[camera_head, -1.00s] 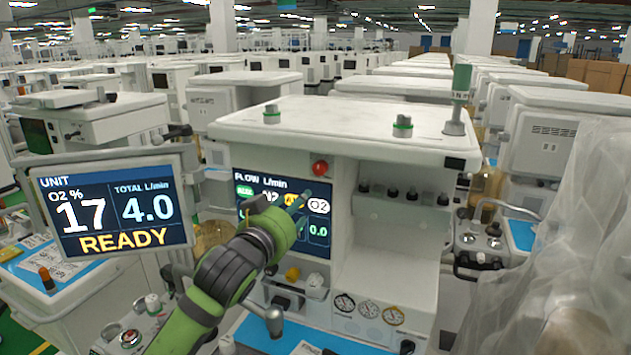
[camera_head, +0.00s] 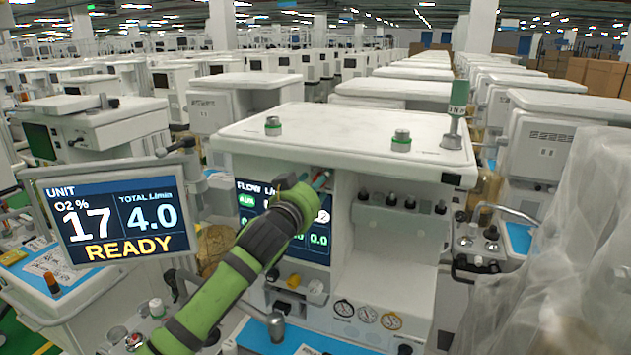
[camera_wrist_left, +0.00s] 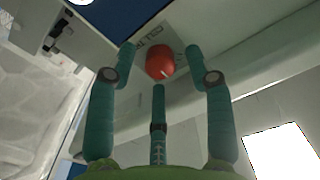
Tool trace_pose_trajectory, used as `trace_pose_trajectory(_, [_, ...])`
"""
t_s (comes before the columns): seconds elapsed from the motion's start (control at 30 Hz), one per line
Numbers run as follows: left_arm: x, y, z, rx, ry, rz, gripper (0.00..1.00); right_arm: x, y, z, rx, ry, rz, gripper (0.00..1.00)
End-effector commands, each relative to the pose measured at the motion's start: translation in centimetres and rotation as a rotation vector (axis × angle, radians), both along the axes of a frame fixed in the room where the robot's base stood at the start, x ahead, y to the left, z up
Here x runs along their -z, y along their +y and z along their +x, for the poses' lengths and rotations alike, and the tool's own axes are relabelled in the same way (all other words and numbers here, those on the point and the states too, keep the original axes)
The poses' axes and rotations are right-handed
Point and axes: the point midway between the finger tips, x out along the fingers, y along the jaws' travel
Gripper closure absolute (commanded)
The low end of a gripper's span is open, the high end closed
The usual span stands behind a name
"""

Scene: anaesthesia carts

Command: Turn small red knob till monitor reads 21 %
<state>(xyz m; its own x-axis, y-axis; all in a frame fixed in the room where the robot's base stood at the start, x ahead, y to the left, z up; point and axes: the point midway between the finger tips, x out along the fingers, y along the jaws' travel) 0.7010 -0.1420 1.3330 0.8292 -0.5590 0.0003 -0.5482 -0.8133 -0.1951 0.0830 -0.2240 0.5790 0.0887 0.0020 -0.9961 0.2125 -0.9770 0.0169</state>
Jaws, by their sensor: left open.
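The small red knob (camera_wrist_left: 160,62) shows in the left wrist view on the pale front panel, between and just beyond the fingertips of my left gripper (camera_wrist_left: 162,66). My left gripper is open, with fingers on both sides of the knob and a third finger below it; contact cannot be told. In the head view my left gripper (camera_head: 322,181) reaches up to the panel above the flow screen (camera_head: 318,240) and hides most of the knob. The monitor (camera_head: 118,220) on the left reads O2 17 %, total 4.0 L/min and READY. My right gripper is not in view.
The machine's white top (camera_head: 350,135) overhangs the panel close to my gripper. A row of dark knobs (camera_head: 400,200) lies right of it. Gauges (camera_head: 367,314) sit below. Clear plastic sheeting (camera_head: 570,230) hangs at the right.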

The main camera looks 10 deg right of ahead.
Motion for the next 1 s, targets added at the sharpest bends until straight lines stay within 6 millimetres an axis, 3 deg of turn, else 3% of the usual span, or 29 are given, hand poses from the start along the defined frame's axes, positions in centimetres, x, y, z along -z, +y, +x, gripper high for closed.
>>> trace_pose_trajectory(0.27, [0.04, -0.05, 0.05, 0.0, 0.0, 0.0, 0.48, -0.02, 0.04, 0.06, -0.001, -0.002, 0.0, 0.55])
trace_pose_trajectory(0.4, [0.04, -0.04, 0.06, 0.0, 0.0, 0.0, 1.0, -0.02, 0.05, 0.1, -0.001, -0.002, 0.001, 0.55])
trace_pose_trajectory(0.77, [0.06, -0.02, 0.06, 0.0, -0.014, 0.023, 1.0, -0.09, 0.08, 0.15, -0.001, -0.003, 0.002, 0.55])
trace_pose_trajectory(1.0, [0.06, 0.01, 0.09, -0.001, -0.083, 0.127, 1.0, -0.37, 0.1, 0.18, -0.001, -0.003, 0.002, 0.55])
